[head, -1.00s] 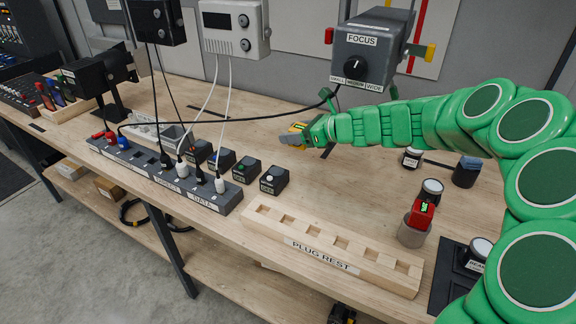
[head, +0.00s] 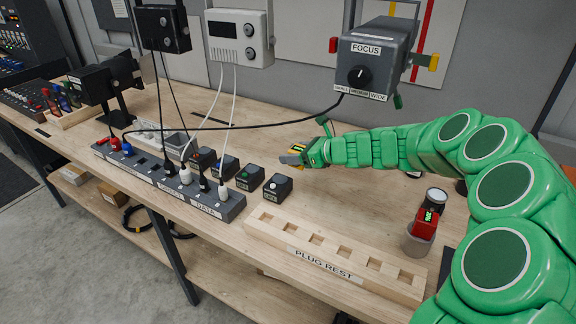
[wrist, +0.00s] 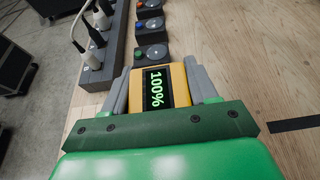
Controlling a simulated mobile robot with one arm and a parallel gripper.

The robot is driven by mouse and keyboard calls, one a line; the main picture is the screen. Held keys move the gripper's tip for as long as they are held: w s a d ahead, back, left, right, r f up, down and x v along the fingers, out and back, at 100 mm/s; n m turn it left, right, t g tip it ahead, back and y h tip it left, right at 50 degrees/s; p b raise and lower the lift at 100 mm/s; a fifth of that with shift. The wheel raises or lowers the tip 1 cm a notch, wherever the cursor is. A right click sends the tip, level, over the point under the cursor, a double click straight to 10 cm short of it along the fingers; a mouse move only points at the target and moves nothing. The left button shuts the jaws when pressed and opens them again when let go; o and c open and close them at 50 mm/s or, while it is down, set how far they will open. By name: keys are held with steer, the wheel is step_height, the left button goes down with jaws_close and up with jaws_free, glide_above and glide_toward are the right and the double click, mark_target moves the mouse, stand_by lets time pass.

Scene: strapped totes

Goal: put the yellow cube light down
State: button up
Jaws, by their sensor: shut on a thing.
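My gripper (wrist: 160,92) is shut on the yellow cube light (wrist: 177,80); its dark display reads 100% in green in the wrist view. A grey finger presses each side of the cube. In the head view my gripper (head: 298,154) is over the middle of the bench, behind the small button boxes. The yellow cube (head: 299,149) shows only in part between the fingers there. I cannot tell whether its underside touches the bench top (head: 340,200).
A wooden plug rest (head: 330,262) lies along the front edge. Several button boxes (head: 277,187) and a power strip (head: 200,196) stand to the left. The grey FOCUS box (head: 375,60) hangs above.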

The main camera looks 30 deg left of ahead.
steer(key=w+a+f, duration=0.3)
steer(key=w+a, duration=0.1)
steer(key=w, duration=0.1)
glide_above(287, 171)
steer(key=shift+s+d+f, duration=0.1)
steer(key=shift+s+f, duration=0.05)
steer(key=shift+f, duration=1.1)
steer(key=shift+s+d+f, duration=0.1)
steer(key=shift+f, duration=1.15)
steer(key=shift+f, duration=0.1)
steer(key=shift+w+a+f, duration=0.2)
steer(key=shift+w+f, duration=0.05)
steer(key=shift+f, duration=1.55)
steer(key=shift+f, duration=0.1)
steer(key=o, duration=1.2)
